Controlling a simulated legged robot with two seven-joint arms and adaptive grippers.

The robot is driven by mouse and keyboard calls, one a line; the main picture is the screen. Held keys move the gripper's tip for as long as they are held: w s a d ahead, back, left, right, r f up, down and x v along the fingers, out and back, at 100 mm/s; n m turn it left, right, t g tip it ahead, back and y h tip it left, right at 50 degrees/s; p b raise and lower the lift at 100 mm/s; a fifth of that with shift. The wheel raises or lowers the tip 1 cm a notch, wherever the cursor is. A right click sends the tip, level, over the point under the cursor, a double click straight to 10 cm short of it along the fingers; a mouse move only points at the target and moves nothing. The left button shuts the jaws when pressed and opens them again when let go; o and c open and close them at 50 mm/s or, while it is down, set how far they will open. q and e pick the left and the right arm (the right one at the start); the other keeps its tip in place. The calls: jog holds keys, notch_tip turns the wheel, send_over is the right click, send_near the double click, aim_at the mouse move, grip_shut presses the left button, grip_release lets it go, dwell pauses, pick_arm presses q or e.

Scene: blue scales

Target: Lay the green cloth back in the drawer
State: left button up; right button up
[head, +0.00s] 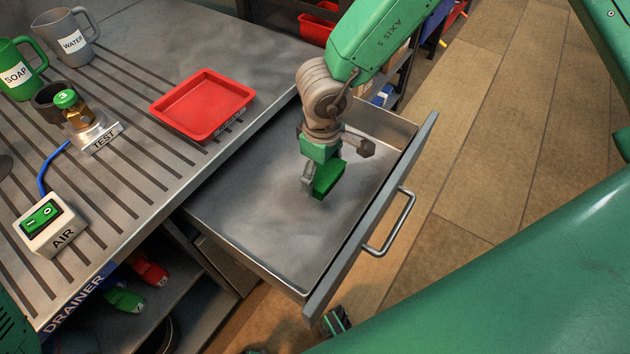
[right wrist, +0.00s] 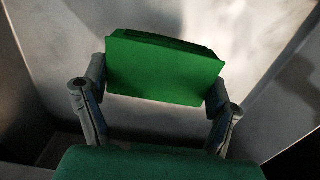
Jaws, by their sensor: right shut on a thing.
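The green cloth (head: 327,180) is a small folded block held in my right gripper (head: 314,182). In the right wrist view the cloth (right wrist: 165,68) sits between the two fingers of my right gripper (right wrist: 163,92), which are shut on it. The open metal drawer (head: 290,262) lies below, pulled out from the bench. The gripper and cloth are over the drawer's interior; whether the cloth touches the drawer floor I cannot tell. The drawer looks otherwise empty. My left gripper is not clearly in view.
A red tray (head: 203,106) lies on the ribbed bench top beside the drawer. The drawer's front carries a bar handle (head: 391,224). A green SOAP jug (head: 20,70), a grey WATER jug (head: 72,40), a TEST stand (head: 98,132) and an AIR switch box (head: 50,226) stand on the left.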

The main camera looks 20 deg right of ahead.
aim_at(324, 169)
jog(key=f, duration=0.2)
jog(key=f+b, duration=0.1)
jog(key=f, duration=0.1)
jog(key=d+f, duration=0.1)
jog(key=f, duration=0.2)
jog(key=shift+b, duration=0.3)
jog(key=shift+w+a, duration=0.1)
jog(key=shift+a, duration=0.1)
jog(key=shift+a, duration=0.1)
jog(key=o, duration=1.2)
jog(key=shift+r, duration=0.25)
notch_tip(324, 169, up, 11)
jog(key=p, duration=0.3)
jog(key=shift+f, duration=0.15)
jog(key=shift+r, duration=0.45)
